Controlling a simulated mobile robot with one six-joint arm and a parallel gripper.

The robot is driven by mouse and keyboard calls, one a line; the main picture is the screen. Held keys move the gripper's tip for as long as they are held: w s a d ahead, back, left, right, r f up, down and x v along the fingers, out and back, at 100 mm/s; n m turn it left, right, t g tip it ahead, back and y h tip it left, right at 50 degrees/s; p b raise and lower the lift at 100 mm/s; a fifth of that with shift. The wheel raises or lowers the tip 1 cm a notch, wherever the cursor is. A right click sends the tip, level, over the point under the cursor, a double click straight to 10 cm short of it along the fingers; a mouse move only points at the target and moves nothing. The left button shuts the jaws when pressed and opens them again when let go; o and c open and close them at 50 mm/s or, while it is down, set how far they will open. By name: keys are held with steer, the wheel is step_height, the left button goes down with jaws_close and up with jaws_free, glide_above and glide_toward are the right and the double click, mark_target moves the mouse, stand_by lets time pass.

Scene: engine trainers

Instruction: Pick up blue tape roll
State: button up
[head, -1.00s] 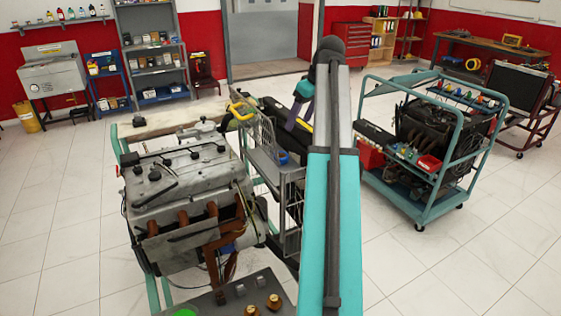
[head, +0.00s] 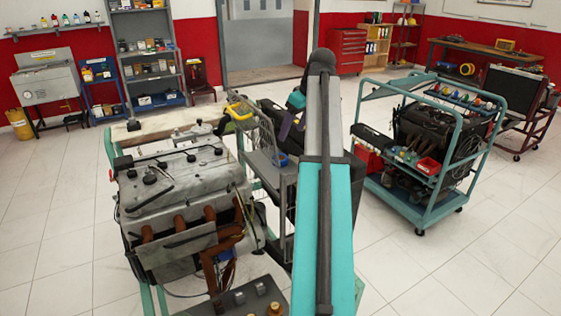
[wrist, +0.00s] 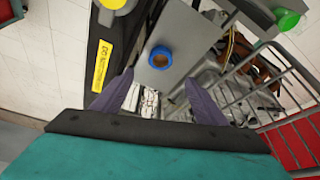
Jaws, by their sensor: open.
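The blue tape roll (wrist: 160,57) is a small blue ring with a brown centre. It lies on the grey top of a cart (wrist: 185,35). In the head view the roll (head: 280,159) shows beside my arm, on the cart's grey top. My gripper (wrist: 158,84) has its two purple fingers spread apart with nothing between them. In the wrist picture the roll appears just beyond the fingertips, roughly centred between them. In the head view my gripper (head: 287,128) is above the cart, partly hidden behind my arm.
A grey engine (head: 180,190) on a stand is left of the cart. Wire rails (wrist: 250,60) run along the cart's side. A black case with a yellow label (wrist: 102,65) lies left of the roll in the wrist view. A teal engine trolley (head: 430,210) stands to the right.

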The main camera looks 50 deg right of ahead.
steer(key=p, duration=0.2)
glide_above(284, 163)
steer(key=d, duration=0.1)
steer(key=shift+f, duration=3.55)
steer(key=shift+p+x, duration=0.7)
steer(key=shift+x, duration=1.9)
steer(key=shift+s, duration=0.1)
steer(key=c, duration=1.1)
step_height(284, 163, up, 10)
steer(key=b, duration=0.2)
